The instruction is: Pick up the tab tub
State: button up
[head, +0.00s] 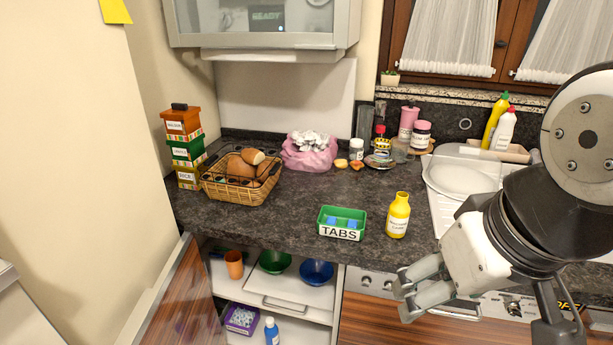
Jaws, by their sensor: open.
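The tab tub is a small green open tub (322,218) with a white front label reading "TABS" and blue pieces inside. It stands upright on the dark countertop (275,225), near its front edge in the head view. My gripper (402,287) is at the lower right, in front of the counter and to the right of and nearer than the tub. It is open, apart from the tub, with nothing seen between its fingers.
A yellow bottle (398,216) stands just right of the tub. A bread basket (238,190), a pink bag (308,158) and stacked boxes (185,150) are farther back and left. A sink (462,178) is at right.

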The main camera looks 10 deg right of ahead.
aim_at(341, 230)
jog(key=i+j, duration=0.65)
jog(key=i, duration=0.2)
